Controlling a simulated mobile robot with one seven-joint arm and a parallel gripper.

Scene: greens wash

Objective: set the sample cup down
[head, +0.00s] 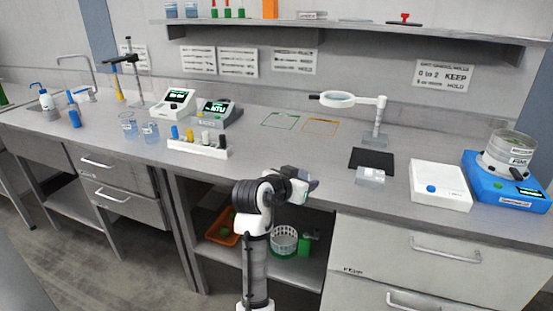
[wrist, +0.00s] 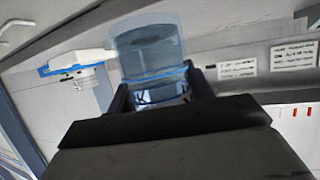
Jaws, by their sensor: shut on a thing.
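My gripper (wrist: 150,92) is shut on the sample cup (wrist: 150,45), a clear bluish cup with a blue line around it, in the wrist view. In the head view my gripper (head: 303,183) is over the front edge of the bench, and the arm mostly hides the cup. Two similar clear cups stand on the bench (head: 300,150) at the left, one cup (head: 129,125) beside another cup (head: 150,132). The cup in my gripper appears apart from the bench, but its exact height is hard to tell.
A green outline (head: 281,121) and an orange outline (head: 320,126) mark bare bench. A magnifier lamp (head: 375,120), black mat (head: 371,158), white box (head: 439,186) and blue sieve machine (head: 505,190) are at the right. A bottle rack (head: 198,147) is at the left.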

